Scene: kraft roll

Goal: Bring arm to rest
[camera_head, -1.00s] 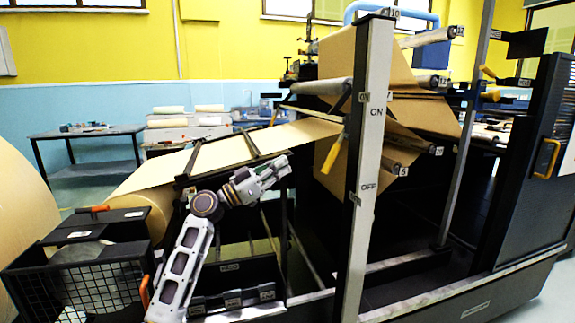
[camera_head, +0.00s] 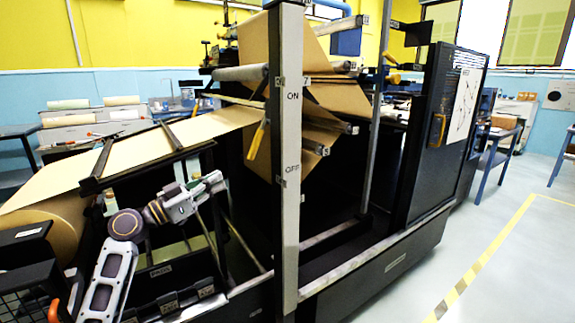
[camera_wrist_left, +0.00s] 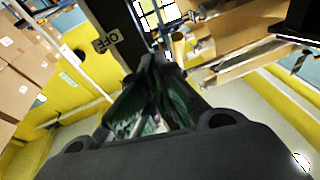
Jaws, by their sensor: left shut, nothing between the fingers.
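My left arm comes up from the lower left in the head view. Its gripper (camera_head: 214,182) points right, in front of the machine's dark frame, and holds nothing. It is left of the pale upright post (camera_head: 290,215) marked ON and OFF and apart from it in the picture. In the left wrist view the dark gripper fingers (camera_wrist_left: 155,82) are closed together, with an OFF label (camera_wrist_left: 105,44) beyond them. The yellow-handled lever (camera_head: 257,140) slants down beside the post, clear of the gripper. My right gripper is not seen.
Brown kraft paper (camera_head: 150,150) runs from a large roll (camera_head: 55,222) at the left up into the machine. A dark cabinet (camera_head: 437,145) stands at right. Open floor with a yellow striped line (camera_head: 480,262) lies at the lower right.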

